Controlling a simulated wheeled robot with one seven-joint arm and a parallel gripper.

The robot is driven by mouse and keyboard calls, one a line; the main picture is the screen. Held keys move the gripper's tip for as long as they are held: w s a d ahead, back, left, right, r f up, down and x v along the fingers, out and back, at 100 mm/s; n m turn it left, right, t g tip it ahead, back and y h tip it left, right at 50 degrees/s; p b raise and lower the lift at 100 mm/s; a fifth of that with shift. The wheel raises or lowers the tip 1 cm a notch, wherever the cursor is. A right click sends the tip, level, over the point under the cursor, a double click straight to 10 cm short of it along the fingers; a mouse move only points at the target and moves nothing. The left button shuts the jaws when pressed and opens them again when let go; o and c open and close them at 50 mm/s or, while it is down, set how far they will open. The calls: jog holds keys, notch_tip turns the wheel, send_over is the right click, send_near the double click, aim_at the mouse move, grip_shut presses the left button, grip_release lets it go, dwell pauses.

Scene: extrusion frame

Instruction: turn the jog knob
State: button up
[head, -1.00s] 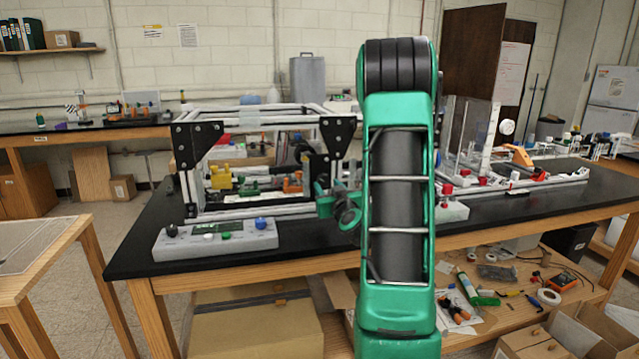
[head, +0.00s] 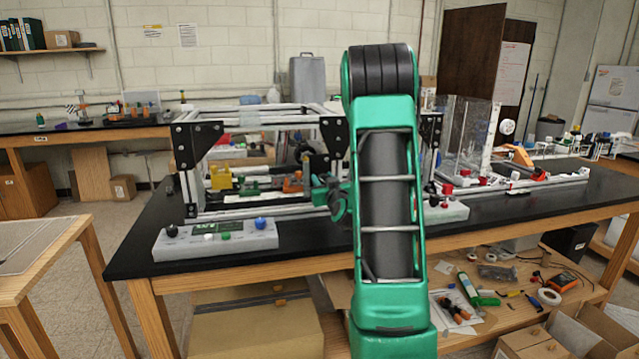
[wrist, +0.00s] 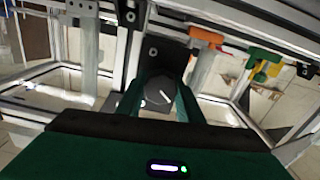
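A dark grey round knob with a white pointer line (wrist: 159,92) shows in the wrist view, in front of a black plate on the metal frame. I take it to be the jog knob. My gripper (wrist: 160,88) is open, with one green finger on each side of the knob. Whether the fingers touch it I cannot tell. In the head view my gripper (head: 326,194) is at the right front of the extrusion frame (head: 255,208), partly behind my arm. I cannot make out the knob there.
A grey control box (head: 215,241) with a small screen and coloured knobs stands at the bench's front left. Yellow (wrist: 265,60) and orange (wrist: 207,36) parts sit inside the frame. A second small box (head: 447,211) stands to the right of my arm.

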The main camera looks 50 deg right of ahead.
jog(key=shift+w+a, duration=0.1)
jog(key=shift+a, duration=0.1)
jog(key=shift+c, duration=0.5)
jog(key=m, duration=0.8)
jog(key=shift+f+m, duration=0.15)
jog(key=shift+m, duration=0.15)
jog(key=m, duration=0.4)
jog(key=shift+m, duration=2.1)
